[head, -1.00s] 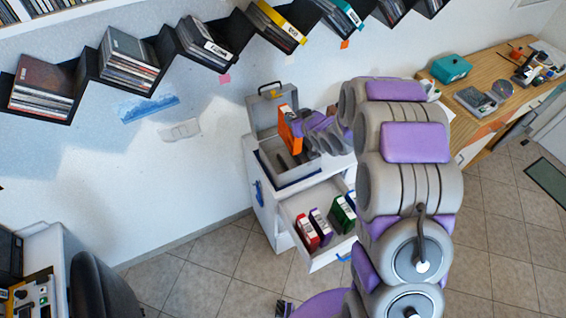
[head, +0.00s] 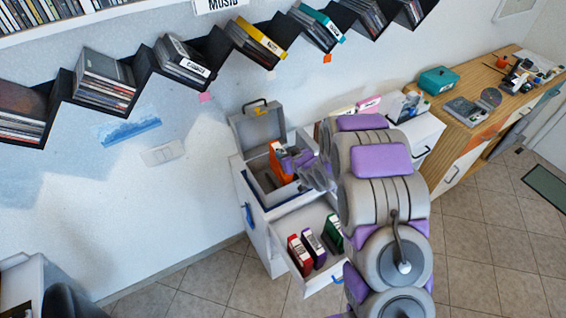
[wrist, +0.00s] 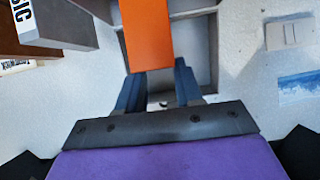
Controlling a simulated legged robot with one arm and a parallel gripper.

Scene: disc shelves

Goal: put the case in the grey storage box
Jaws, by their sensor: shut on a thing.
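The orange case (head: 276,160) is in my gripper (head: 289,163), partly hidden by its fingers and arm. It is upright, over or partly inside the opening of the grey storage box (head: 252,186). I cannot tell whether it touches the bottom. The box's lid (head: 258,128) stands open at the back. In the wrist view the case (wrist: 147,32) is between the fingertips of my gripper (wrist: 156,82), with the grey box walls (wrist: 205,48) behind it.
The box stands on a white cabinet (head: 258,232) with an open drawer holding red, purple and green cases (head: 313,247). Zigzag disc shelves (head: 146,72) run along the wall above. A wooden desk (head: 470,112) is at right. Tiled floor (head: 215,285) is free at the front left.

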